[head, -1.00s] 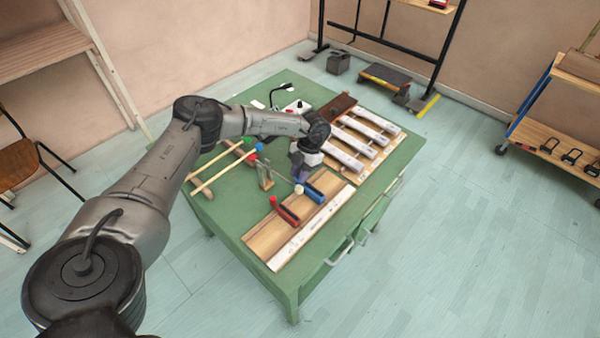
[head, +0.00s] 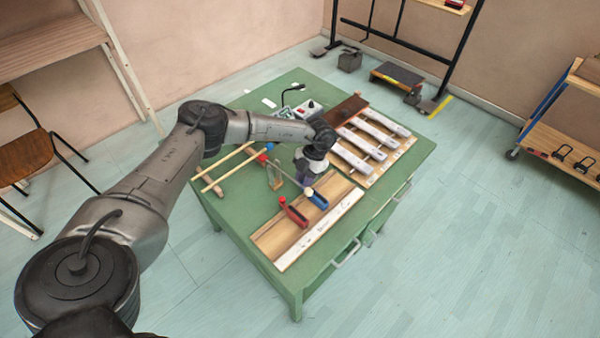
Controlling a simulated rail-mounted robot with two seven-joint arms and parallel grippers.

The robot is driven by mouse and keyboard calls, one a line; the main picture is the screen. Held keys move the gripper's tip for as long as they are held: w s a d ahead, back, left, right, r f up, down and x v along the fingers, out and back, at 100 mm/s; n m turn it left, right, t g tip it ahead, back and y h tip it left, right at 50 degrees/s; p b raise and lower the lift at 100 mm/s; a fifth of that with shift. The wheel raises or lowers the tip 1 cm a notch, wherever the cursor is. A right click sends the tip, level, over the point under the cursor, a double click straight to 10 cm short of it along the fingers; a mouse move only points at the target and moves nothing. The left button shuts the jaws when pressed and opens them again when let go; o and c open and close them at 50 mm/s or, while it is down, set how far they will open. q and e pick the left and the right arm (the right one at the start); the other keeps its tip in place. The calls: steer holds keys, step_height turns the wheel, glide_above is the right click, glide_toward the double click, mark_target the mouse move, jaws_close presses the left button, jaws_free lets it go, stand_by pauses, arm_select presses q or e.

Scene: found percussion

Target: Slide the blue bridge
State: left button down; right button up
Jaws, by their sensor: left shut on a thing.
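The blue bridge (head: 319,201) is a short blue bar lying on the wooden board (head: 268,240) at the front of the green table. The red bridge (head: 294,213) lies on the same board, to its left and nearer the front, apart from it. My left gripper (head: 305,181) reaches down at the back end of the blue bridge and is shut on it. The fingertips and their contact are small and partly hidden by the wrist. My right gripper is not in view.
A white ruler-like strip (head: 318,230) runs along the board's front edge. Metal bars (head: 352,157) lie behind right. Wooden sticks (head: 229,168) lie left.

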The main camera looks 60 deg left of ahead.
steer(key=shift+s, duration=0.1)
arm_select(q)
steer(key=c, duration=1.3)
jaws_free()
steer(key=shift+s, duration=0.1)
steer(key=shift+c, duration=0.2)
steer(key=shift+o, duration=0.4)
steer(key=shift+s, duration=0.15)
steer(key=shift+w+r, duration=0.3)
steer(key=shift+r, duration=0.1)
steer(key=p+v, duration=0.1)
steer(key=v, duration=1.1)
steer(key=shift+r+p, duration=0.4)
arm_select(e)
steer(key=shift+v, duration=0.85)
arm_select(q)
steer(key=shift+w, duration=0.1)
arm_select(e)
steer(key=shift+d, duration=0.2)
